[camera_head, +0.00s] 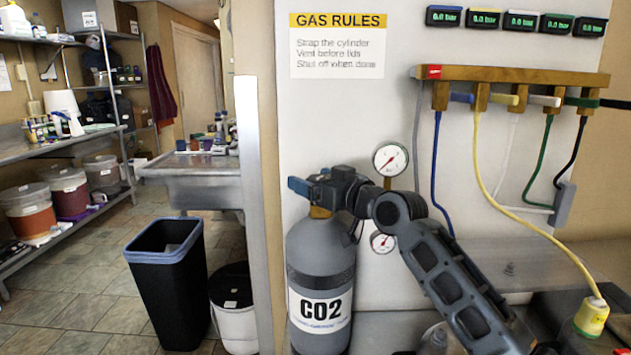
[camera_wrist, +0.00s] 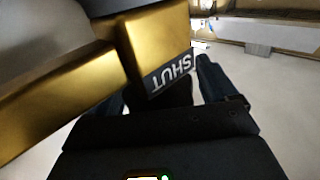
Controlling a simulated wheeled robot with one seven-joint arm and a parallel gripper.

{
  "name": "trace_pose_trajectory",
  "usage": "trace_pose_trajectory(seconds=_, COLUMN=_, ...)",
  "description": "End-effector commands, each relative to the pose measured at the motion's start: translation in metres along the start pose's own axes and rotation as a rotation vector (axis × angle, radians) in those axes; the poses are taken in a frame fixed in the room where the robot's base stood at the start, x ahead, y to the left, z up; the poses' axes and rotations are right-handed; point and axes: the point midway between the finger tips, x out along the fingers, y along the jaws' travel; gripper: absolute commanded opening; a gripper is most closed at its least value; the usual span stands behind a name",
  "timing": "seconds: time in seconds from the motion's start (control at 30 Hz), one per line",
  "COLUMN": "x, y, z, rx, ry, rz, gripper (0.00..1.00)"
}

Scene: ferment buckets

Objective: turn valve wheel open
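A grey gas cylinder (camera_head: 320,255) labelled CO2 stands upright against the white panel. My gripper (camera_head: 302,188) is at its top, over the valve, and hides most of it. The valve wheel cannot be made out clearly in the head view. In the wrist view, a brass valve body (camera_wrist: 150,45) carries a dark label (camera_wrist: 172,72) reading SHUT, tilted in the picture. The dark fingers stand apart on either side of this end of the brass. A dark part shows between them, with a light gap beside the right finger; whether it is the wheel is unclear.
Two round gauges (camera_head: 390,159) stand just right of my gripper. A brass manifold (camera_head: 520,80) with several coloured hoses is at upper right, below small displays reading 0.0 bar. A dark bin (camera_head: 168,285) and a white bucket (camera_head: 234,310) stand to the left.

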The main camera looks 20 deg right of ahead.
Motion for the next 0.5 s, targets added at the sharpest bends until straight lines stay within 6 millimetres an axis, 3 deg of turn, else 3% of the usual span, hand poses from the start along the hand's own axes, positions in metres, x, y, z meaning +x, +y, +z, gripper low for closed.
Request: trace_pose_trajectory(seconds=0.5, x=-0.0002, y=0.0006, z=-0.0010, rx=-0.001, ry=0.001, rz=0.004, gripper=0.90)
